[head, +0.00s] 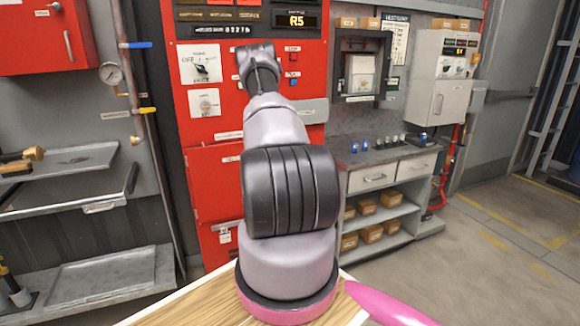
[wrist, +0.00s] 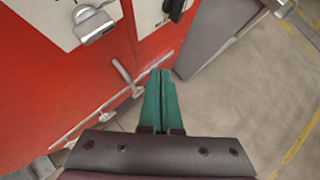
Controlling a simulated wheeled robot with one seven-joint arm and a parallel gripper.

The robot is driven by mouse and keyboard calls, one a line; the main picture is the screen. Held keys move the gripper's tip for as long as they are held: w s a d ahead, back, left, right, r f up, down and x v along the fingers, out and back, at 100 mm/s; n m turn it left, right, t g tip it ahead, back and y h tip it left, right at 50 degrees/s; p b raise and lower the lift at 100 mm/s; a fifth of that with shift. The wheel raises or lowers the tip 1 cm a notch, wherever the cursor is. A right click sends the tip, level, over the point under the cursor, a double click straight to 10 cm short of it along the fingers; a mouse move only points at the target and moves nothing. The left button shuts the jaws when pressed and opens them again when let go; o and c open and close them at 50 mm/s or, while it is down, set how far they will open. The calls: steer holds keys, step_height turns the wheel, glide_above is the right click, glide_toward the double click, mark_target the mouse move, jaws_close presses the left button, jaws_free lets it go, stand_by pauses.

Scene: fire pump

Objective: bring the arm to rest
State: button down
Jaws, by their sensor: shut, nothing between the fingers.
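My arm (head: 288,185) reaches forward and up from my base, toward the red control cabinet (head: 190,145). Its far end is in front of the upper panel in the head view, and the fingers are hidden there. In the wrist view my gripper (wrist: 160,73) shows two green fingers lying side by side, shut with nothing between them. Beyond the fingertips is the lower part of the red cabinet front (wrist: 60,75) with a metal handle (wrist: 126,77). I cannot tell the exact gap between fingertips and cabinet.
A selector panel (head: 200,64) and a second knob plate (head: 204,102) are left of the arm's end. A grey workbench (head: 392,165) with drawers and boxes stands right. A metal shelf (head: 80,205) and pipes (head: 130,70) stand left. The floor (head: 480,255) at right is clear.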

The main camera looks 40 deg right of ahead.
steer(key=s+r, duration=0.1)
steer(key=s+a+r, duration=0.1)
steer(key=s+r, duration=0.1)
steer(key=shift+r, duration=0.1)
steer(key=w+a+r+m+h, duration=0.1)
steer(key=a+r+m, duration=0.2)
steer(key=r, duration=0.6)
steer(key=w+a+r+m, duration=0.1)
steer(key=a+r+m, duration=0.25)
steer(key=r, duration=0.55)
steer(key=s+a+r+m, duration=0.35)
steer(key=a+r, duration=0.25)
steer(key=r, duration=0.2)
steer(key=s+a+r+m, duration=0.2)
steer(key=a+r+m, duration=0.25)
steer(key=r, duration=0.25)
steer(key=s+a+r+m+t+y, duration=0.1)
steer(key=s+a+r+m+y, duration=0.2)
steer(key=s+a, duration=0.5)
steer(key=s+a+r+m+t+y, duration=0.1)
steer(key=s+a+r+m+y, duration=0.3)
steer(key=s+a, duration=0.5)
steer(key=s+a+r+m+t+y, duration=0.1)
steer(key=s+a+r+m+y, duration=0.2)
steer(key=a, duration=1.7)
steer(key=s+m+y, duration=0.1)
steer(key=s+m, duration=0.2)
steer(key=s, duration=0.3)
steer(key=shift+r, duration=0.35)
